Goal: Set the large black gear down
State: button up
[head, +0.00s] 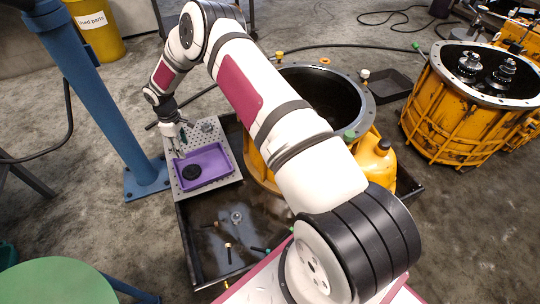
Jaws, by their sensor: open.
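The large black gear (192,172) lies flat in the left part of a purple tray (218,157). The tray rests on a grey perforated plate (230,178). My gripper (179,150) is above the tray's upper left edge, just above and left of the gear. It is open and appears apart from the gear. The gripper is small in this view, so the exact gap to the gear cannot be told.
A black drip pan (205,240) with loose small parts lies below the plate. A yellow transmission housing (258,172) stands right of it, partly hidden by my arm. A blue post (95,95) stands close on the left. Another yellow housing (450,115) with gears stands far right.

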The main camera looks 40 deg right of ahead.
notch_tip(320, 180, up, 13)
jog(key=s+h, duration=0.1)
jog(key=s, duration=0.1)
jog(key=s+d+r+m+h, duration=0.1)
jog(key=s+r+m, duration=0.1)
jog(key=s+r, duration=0.85)
jog(key=s+d+r+m, duration=0.1)
jog(key=s+r+m, duration=0.1)
jog(key=s+r, duration=0.8)
jog(key=s+r+m, duration=0.2)
jog(key=s+r, duration=0.3)
jog(key=s, duration=0.3)
jog(key=s+r+m, duration=0.1)
jog(key=s+r, duration=0.4)
jog(key=s, duration=0.3)
jog(key=s+a+f+m+y, duration=0.1)
jog(key=s+f+m+y, duration=0.1)
jog(key=s, duration=1.2)
jog(key=shift+s+a+f, duration=0.25)
jog(key=shift+s+f, duration=0.05)
jog(key=shift+f, duration=0.05)
notch_tip(320, 180, up, 36)
jog(key=t+p, duration=0.4)
jog(key=p, duration=3)
jog(key=shift+d+r+p, duration=0.2)
jog(key=shift+r+p, duration=0.05)
jog(key=shift+p, duration=0.05)
